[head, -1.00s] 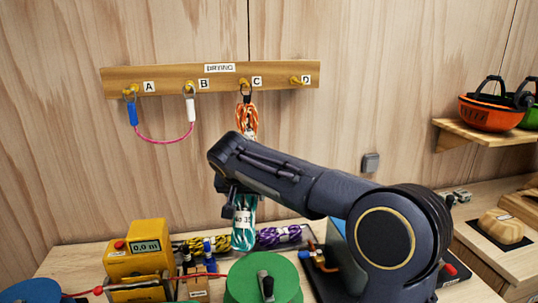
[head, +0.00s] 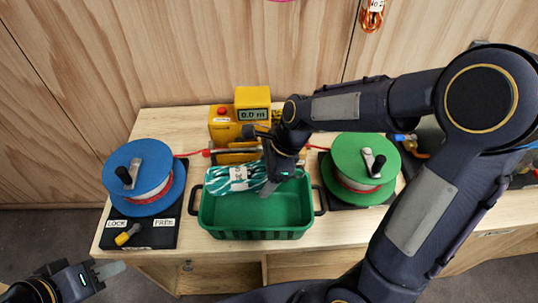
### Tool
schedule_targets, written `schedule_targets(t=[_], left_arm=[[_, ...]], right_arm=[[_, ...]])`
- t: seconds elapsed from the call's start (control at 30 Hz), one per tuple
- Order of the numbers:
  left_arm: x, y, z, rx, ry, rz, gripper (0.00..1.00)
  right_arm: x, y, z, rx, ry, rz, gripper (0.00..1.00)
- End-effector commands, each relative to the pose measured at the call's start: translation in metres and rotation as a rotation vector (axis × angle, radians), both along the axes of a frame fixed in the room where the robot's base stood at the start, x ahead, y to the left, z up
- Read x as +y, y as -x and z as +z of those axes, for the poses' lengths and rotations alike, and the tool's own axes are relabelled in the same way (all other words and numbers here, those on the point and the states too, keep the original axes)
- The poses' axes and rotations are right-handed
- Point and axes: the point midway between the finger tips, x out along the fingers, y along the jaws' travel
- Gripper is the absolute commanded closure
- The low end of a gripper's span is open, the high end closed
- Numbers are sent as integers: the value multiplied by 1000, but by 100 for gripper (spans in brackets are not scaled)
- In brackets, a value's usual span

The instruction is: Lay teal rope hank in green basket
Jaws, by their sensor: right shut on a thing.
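The teal and white rope hank (head: 228,181) with a white label lies roughly level at the back left of the green basket (head: 258,234), over its inside. I cannot tell whether it touches the basket. My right gripper (head: 272,184) is shut on the hank's right end, coming down from above. The basket stands on the bench with black handles at both sides, and its visible floor is bare. My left gripper (head: 108,269) is low at the left, off the bench front, apart from everything; its finger gap does not show clearly.
A blue reel (head: 143,165) stands left of the basket, with a LOCK/FREE board. A green reel (head: 348,160) stands to the right. A yellow meter (head: 252,110) reading 0.0 m is behind, with red line running to both sides. An orange hank (head: 371,15) hangs at the top.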

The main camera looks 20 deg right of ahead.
Motion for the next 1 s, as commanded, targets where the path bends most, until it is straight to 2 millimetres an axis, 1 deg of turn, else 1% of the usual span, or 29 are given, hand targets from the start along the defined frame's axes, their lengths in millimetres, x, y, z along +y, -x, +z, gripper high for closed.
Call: schedule_targets(t=[0.57, 1.0], left_arm=[[0, 0, -57, 0, 0, 0, 64], [0, 0, -85, 0, 0, 0, 64]], right_arm=[[0, 0, -54, -2, -1, 1, 66], [0, 0, -97, 0, 0, 1, 66]])
